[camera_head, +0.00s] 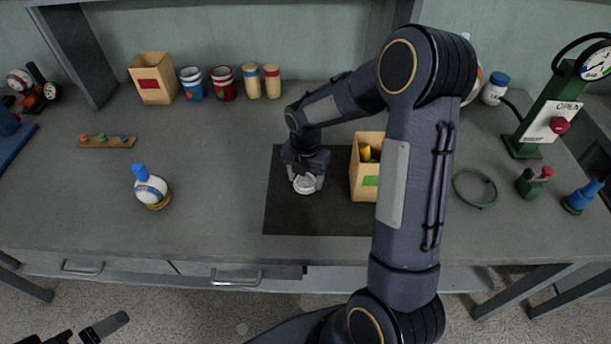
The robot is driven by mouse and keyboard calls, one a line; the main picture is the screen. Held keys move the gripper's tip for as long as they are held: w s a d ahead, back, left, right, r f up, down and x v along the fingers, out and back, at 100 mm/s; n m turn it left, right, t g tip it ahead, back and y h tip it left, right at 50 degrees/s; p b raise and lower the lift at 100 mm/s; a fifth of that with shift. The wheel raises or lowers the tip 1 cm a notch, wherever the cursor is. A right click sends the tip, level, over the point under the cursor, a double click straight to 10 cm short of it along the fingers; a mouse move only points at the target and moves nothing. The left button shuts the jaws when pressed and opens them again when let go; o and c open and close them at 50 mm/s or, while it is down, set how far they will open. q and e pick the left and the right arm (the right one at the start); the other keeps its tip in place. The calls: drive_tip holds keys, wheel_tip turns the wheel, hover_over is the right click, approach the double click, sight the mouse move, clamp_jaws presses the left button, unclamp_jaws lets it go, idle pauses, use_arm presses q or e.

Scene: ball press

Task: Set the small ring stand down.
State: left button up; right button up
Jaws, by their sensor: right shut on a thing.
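My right gripper (305,178) is over the left part of the dark mat (290,217), pointing down. It is shut on a small whitish ring (304,185), which I take to be the small ring stand. The fingers hide part of the ring, and I cannot tell whether it touches the mat. My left gripper (92,334) shows at the bottom left edge, low in front of the bench; its jaws are not clear.
An open box (363,190) with a green label stands on the mat, right of my gripper. A white and blue ball with a blue cap (151,189) stands at left. A green hose ring (475,188) and a green gauge stand (543,118) are at right. The bench's front left is clear.

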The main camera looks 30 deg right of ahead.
sight(305, 184)
drive_tip(key=shift+f, duration=0.2)
drive_tip(key=o, duration=1)
drive_tip(key=shift+r, duration=0.1)
drive_tip(key=shift+c, duration=0.2)
drive_tip(key=s+r+m+t+y, duration=0.1)
drive_tip(key=s+r+m, duration=0.2)
drive_tip(key=r, duration=0.5)
drive_tip(key=s+r+m, duration=0.2)
drive_tip(key=r+m, duration=0.1)
drive_tip(key=r, duration=0.5)
drive_tip(key=s+a+m+t+y, duration=0.1)
drive_tip(key=s+a+m+t, duration=0.1)
drive_tip(key=s+m, duration=0.6)
drive_tip(key=s+a+r+m+t+y, duration=0.1)
drive_tip(key=s+a+m+t, duration=0.1)
drive_tip(key=s+a+m, duration=0.3)
drive_tip(key=s+m, duration=0.4)
drive_tip(key=m, duration=0.4)
drive_tip(key=shift+a+t+y, duration=0.3)
drive_tip(key=shift+y, duration=0.1)
